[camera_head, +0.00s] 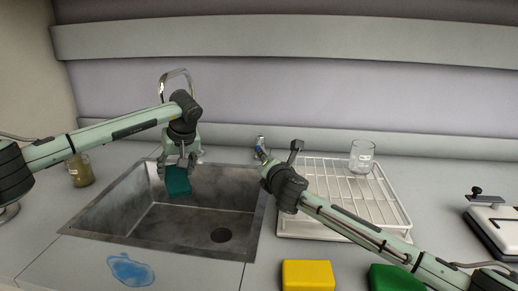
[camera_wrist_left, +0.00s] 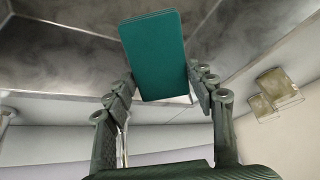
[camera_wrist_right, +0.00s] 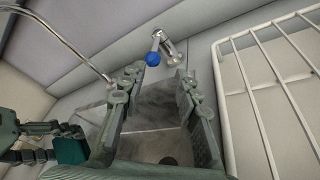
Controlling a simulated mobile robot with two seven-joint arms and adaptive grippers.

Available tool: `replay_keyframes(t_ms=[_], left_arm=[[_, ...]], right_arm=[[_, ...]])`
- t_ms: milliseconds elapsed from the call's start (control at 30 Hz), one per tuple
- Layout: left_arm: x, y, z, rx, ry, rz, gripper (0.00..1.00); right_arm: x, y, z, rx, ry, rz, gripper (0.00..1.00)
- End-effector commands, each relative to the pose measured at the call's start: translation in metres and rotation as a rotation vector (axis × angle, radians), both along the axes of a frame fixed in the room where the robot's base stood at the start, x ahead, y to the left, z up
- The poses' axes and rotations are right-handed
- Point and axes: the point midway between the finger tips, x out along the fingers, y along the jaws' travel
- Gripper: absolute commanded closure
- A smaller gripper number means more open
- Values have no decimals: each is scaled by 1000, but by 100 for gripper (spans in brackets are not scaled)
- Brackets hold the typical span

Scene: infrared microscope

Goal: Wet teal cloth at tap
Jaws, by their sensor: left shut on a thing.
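The teal cloth (camera_head: 178,181) is a flat, folded block held over the sink (camera_head: 218,185). My left gripper (camera_head: 181,163) is shut on it, and the cloth shows between the fingers in the left wrist view (camera_wrist_left: 155,55). The chrome tap spout (camera_head: 176,72) arches up behind my left gripper, which partly hides its lower part. The tap handle with a blue knob (camera_wrist_right: 153,58) shows in the right wrist view. My right gripper (camera_wrist_right: 157,85) is open and empty, its fingers pointing toward the handle and apart from it. No water stream is visible.
A white wire drying rack (camera_head: 345,190) with a glass beaker (camera_head: 362,156) stands right of the sink. A jar of brownish liquid (camera_head: 79,171) is at the left.

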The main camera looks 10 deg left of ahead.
Motion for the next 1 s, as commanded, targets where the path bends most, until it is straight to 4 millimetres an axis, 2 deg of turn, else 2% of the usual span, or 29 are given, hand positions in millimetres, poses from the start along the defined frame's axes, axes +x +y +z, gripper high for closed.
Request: replay_keyframes(t_ms=[133, 333, 700, 1000], left_arm=[[0, 0, 0, 0, 0, 0, 64], [0, 0, 0, 0, 0, 0, 64], [0, 0, 0, 0, 0, 0, 64], [0, 0, 0, 0, 0, 0, 64]], right_arm=[[4, -6, 11, 152, 88, 39, 68], [14, -1, 11, 207, 124, 51, 68], [64, 24, -1, 202, 121, 48, 68], [94, 39, -8, 202, 120, 47, 68]])
